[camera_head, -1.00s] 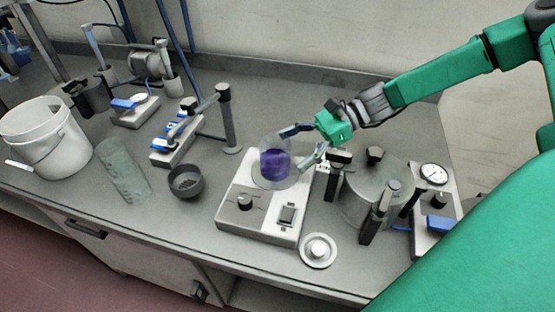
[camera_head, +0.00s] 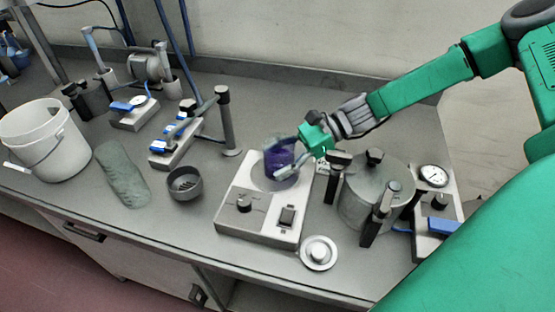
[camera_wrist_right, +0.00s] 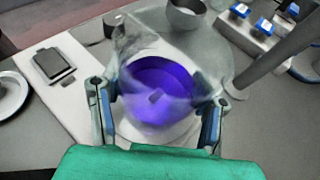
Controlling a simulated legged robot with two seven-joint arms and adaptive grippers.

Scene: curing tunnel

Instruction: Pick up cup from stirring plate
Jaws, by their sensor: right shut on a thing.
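The clear cup (camera_head: 279,158) holds purple liquid and stands over the round plate of the white stirring plate (camera_head: 262,220). Whether its base touches the plate is hard to tell. My right gripper (camera_head: 283,160) is shut on the cup, with its fingers on opposite sides. In the right wrist view the cup (camera_wrist_right: 160,92) sits between the two fingers of the right gripper (camera_wrist_right: 157,105), its purple liquid seen from above with a small dark piece in it. The stirring plate (camera_wrist_right: 85,85) also shows there, partly hidden behind the cup. My left gripper is not in view.
A metal pot with black clamps (camera_head: 365,200) stands close right of the stirring plate. A small dark bowl (camera_head: 185,185) and a post (camera_head: 228,125) are to the left. A round metal lid (camera_head: 318,252) lies in front. A white bucket (camera_head: 45,140) is far left.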

